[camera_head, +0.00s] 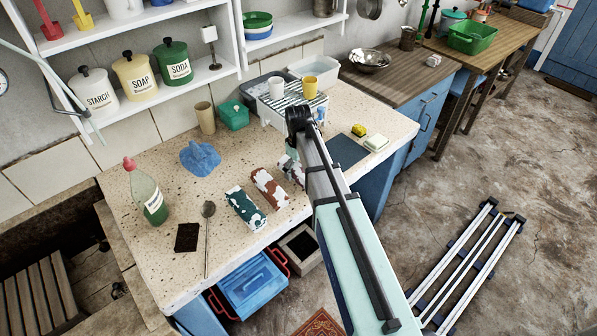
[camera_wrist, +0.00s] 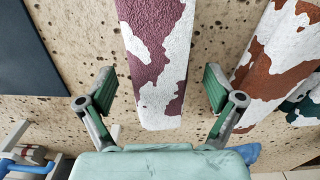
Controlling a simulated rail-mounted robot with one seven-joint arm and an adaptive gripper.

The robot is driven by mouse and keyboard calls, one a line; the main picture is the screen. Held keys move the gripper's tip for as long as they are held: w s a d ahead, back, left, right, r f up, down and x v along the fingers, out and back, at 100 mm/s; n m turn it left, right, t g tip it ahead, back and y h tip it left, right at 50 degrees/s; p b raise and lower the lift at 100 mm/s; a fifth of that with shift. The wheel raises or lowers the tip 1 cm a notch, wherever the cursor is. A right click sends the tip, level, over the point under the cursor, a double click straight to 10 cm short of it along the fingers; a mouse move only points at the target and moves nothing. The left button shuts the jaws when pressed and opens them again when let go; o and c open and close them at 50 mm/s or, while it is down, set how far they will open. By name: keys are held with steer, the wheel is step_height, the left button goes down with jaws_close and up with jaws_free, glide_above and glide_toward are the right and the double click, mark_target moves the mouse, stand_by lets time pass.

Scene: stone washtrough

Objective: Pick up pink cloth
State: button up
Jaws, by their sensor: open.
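The pink cloth, a folded bar-shaped bundle with deep pink-maroon and white patches (camera_wrist: 158,55), lies on the speckled stone counter in the wrist view. Its near end lies between the two fingers of my gripper (camera_wrist: 160,88), which is open and empty. Bare counter shows between the cloth and each finger. I cannot tell the fingers' height above the counter. In the head view the pink cloth (camera_head: 291,171) is partly hidden behind my arm, and my gripper is hidden there.
A brown-and-white cloth (camera_head: 269,188) lies close left of the pink one, then a green-and-white cloth (camera_head: 245,207). A dark mat (camera_head: 348,151) lies to the right. A blue cloth (camera_head: 199,158), a spoon (camera_head: 207,225) and a bottle (camera_head: 148,195) stand or lie farther left.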

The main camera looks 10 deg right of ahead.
steer(key=c, duration=1.4)
steer(key=shift+r, duration=0.1)
